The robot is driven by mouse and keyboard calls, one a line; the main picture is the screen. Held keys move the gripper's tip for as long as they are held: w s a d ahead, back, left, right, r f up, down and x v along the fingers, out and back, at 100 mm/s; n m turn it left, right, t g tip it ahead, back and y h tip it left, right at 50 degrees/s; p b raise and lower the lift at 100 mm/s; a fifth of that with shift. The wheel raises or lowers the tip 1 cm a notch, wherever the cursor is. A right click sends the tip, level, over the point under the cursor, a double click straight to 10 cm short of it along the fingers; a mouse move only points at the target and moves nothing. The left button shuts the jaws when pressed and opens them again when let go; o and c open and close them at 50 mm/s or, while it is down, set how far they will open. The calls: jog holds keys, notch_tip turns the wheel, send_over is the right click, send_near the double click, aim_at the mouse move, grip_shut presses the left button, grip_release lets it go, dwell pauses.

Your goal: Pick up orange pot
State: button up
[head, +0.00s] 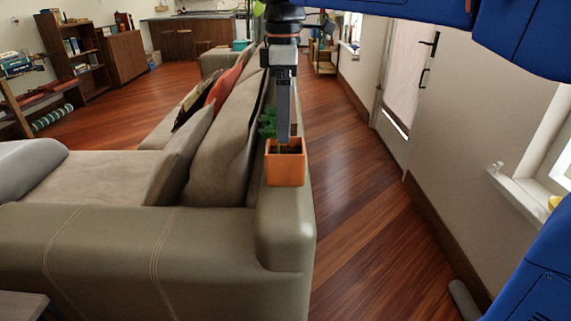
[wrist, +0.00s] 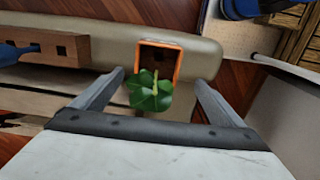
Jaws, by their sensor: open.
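The orange pot (head: 286,166) is a small square pot with a green plant (head: 268,124). It stands on the back ledge of the grey-beige sofa (head: 283,235), near the sofa's front right corner. My gripper (head: 284,138) points down over the pot and hides part of the plant in the head view. In the wrist view the pot (wrist: 158,60) lies just ahead of my open gripper (wrist: 160,82), with the plant (wrist: 150,93) between the two fingers. Nothing is held. Whether a finger touches the leaves is not clear.
Cushions (head: 185,160) lean against the sofa back to the left of the pot. Free wooden floor (head: 360,220) runs along the right, up to a wall with a door (head: 410,75) and a window sill (head: 520,195). Shelves (head: 70,50) stand far left.

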aim_at(285, 157)
notch_tip(285, 157, down, 5)
jog(key=shift+w+d+f, duration=0.1)
jog(key=shift+w+f, duration=0.05)
jog(key=shift+f, duration=1.15)
jog(key=shift+w+d+f, duration=0.1)
jog(key=shift+w+f, duration=0.05)
jog(key=shift+f, duration=1.15)
jog(key=c, duration=1.5)
